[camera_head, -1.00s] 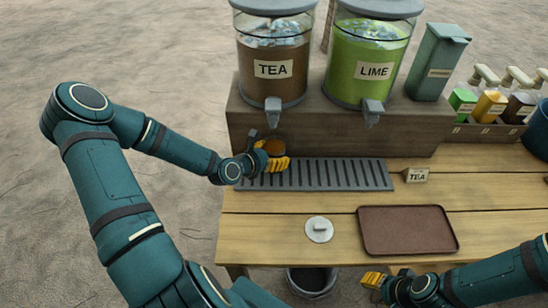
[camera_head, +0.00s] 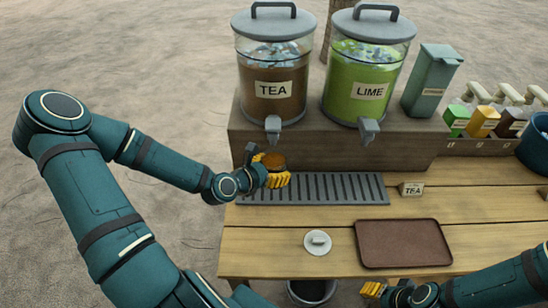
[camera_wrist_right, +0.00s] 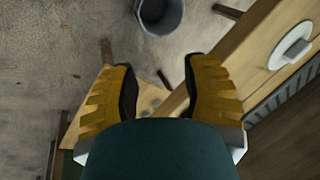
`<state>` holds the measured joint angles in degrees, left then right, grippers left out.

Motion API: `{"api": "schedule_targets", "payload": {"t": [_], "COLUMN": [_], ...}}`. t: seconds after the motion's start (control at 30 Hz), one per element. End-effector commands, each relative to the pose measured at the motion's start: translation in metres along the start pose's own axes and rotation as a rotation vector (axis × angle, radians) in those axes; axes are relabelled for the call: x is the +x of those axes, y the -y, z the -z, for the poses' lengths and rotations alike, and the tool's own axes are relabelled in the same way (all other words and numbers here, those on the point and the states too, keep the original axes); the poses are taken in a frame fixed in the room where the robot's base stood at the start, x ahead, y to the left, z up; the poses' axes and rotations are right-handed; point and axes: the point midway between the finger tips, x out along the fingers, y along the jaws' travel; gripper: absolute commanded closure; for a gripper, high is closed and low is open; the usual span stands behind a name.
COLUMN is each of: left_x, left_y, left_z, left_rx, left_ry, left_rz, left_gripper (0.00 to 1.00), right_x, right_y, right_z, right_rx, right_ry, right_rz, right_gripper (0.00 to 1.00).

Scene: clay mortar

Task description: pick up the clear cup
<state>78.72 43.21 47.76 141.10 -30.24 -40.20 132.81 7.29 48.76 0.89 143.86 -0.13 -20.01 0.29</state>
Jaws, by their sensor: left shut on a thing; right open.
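The cup (camera_head: 274,160) shows only partly in the head view, with brown-orange contents at its top. It is below the TEA dispenser's spout (camera_head: 273,125), and a gap shows between them. My left gripper (camera_head: 276,179) is shut on the cup, and its yellow fingers hide much of the cup's side. The cup is over the left end of the grey drip tray (camera_head: 350,188). My right gripper (camera_head: 373,289) is open and empty near the table's front edge. Its two yellow fingers (camera_wrist_right: 160,92) stand apart in the right wrist view.
A brown tray (camera_head: 403,243) and a white round lid (camera_head: 317,242) lie on the wooden table (camera_head: 275,225). The LIME dispenser (camera_head: 365,90) stands beside the TEA dispenser (camera_head: 272,88). A TEA sign (camera_head: 412,190) stands right of the drip tray. A dark bin (camera_head: 312,291) is below the front edge.

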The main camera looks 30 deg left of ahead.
Motion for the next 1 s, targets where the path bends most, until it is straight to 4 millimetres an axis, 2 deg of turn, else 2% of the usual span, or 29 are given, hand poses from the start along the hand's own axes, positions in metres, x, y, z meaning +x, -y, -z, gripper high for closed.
{"api": "schedule_targets", "payload": {"t": [0.17, 0.37, 0.67, 1.0], "left_x": [-0.026, -0.032, -0.043, -0.074], "left_y": [0.028, 0.03, 0.045, 0.078], "left_z": [0.008, 0.006, 0.011, 0.026], "left_rx": [-0.005, -0.004, -0.003, -0.006], "left_ry": [-0.001, 0.003, 0.001, 0.0], "left_rz": [0.002, -0.001, 0.001, -0.001], "left_gripper": [0.74, 0.74, 0.74, 0.74], "right_x": [-0.011, -0.037, -0.072, -0.114], "right_y": [0.004, 0.014, 0.027, 0.041], "right_z": [-0.001, 0.01, 0.026, 0.031], "right_rx": [0.001, 0.007, 0.018, 0.019], "right_ry": [0.005, -0.018, -0.054, -0.06], "right_rz": [0.0, -0.002, -0.006, 0.002], "right_gripper": [0.54, 0.54, 0.54, 0.54]}}
